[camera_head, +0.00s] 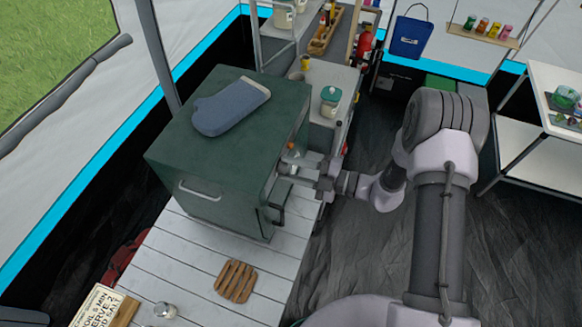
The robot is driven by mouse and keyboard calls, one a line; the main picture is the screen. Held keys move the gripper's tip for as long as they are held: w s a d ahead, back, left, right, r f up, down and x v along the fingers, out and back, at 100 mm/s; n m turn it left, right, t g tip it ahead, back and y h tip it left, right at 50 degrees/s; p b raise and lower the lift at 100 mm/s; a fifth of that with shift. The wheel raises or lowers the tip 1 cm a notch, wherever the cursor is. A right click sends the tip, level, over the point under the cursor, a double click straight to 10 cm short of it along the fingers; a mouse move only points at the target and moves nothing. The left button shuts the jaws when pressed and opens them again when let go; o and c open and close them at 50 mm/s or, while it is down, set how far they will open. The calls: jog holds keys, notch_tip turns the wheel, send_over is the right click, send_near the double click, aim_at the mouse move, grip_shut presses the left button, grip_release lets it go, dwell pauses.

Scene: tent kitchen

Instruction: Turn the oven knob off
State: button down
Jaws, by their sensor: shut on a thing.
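The oven is a dark green box (215,165) on a white slatted table, with a blue oven mitt (231,106) on top. My arm reaches in from the right, and my gripper (285,168) is at the oven's right-hand face, near its upper part. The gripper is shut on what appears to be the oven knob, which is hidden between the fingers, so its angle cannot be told. A dark handle (279,207) shows on the same face, just below the gripper.
A teal-lidded jar (330,101) stands on the counter behind my gripper. The dark floor right of the table is open.

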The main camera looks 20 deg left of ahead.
jog(key=c, duration=1)
grip_release()
jog(key=shift+d, duration=0.1)
jog(key=s+d, duration=0.1)
jog(key=d, duration=1.6)
jog(key=shift+r+b, duration=0.35)
jog(key=shift+r, duration=0.1)
jog(key=shift+d, duration=0.1)
